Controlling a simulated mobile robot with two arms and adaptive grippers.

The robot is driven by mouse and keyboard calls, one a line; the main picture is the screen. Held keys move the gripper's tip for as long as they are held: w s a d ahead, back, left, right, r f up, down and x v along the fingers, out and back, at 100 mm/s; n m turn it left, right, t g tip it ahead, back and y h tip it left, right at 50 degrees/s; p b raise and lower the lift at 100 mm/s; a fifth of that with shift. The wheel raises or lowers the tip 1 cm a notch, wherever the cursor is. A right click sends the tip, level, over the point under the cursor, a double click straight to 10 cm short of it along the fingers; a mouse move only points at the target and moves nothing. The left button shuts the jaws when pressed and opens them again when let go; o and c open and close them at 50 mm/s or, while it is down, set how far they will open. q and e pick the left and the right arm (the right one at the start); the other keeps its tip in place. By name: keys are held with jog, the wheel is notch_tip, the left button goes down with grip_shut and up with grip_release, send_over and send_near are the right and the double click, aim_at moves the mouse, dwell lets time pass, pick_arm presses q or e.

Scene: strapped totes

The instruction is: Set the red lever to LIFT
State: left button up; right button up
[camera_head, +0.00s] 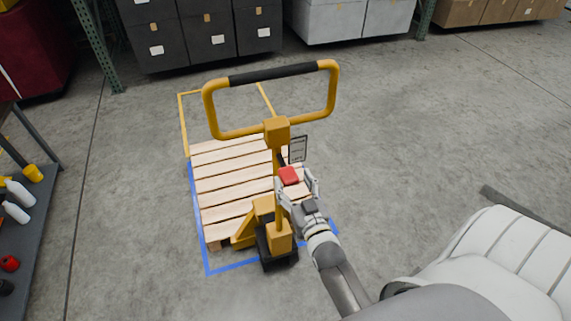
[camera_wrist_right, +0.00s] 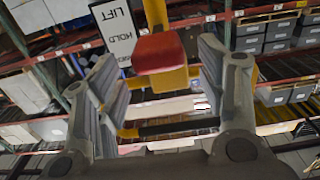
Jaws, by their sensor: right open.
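The red lever (camera_head: 289,176) sits on the yellow column of the pallet jack (camera_head: 277,134) in the head view. In the right wrist view the red lever (camera_wrist_right: 160,53) lies between the two fingers. A label plate (camera_head: 298,149) is beside the column; in the wrist view the label (camera_wrist_right: 119,32) reads LIFT, then HOLD, then a partly hidden third word. The lever's red end appears just right of HOLD. My right gripper (camera_head: 298,188) is open around the lever, with a gap on both sides in the wrist view. My left gripper is not in view.
The jack stands at a wooden pallet (camera_head: 225,185) inside blue and yellow floor markings. A shelf (camera_head: 45,215) with bottles is at left. Dark and white totes (camera_head: 205,40) line the back. Open concrete floor (camera_head: 430,130) lies to the right.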

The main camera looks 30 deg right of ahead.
aim_at(285, 166)
jog(key=p+x, duration=0.1)
jog(key=x, duration=0.4)
jog(key=shift+w, duration=0.35)
jog(key=shift+w+d, duration=0.2)
jog(key=shift+w, duration=0.4)
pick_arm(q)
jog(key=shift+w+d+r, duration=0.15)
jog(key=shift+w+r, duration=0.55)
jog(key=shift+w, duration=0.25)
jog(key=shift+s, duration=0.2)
pick_arm(e)
jog(key=shift+c, duration=0.5)
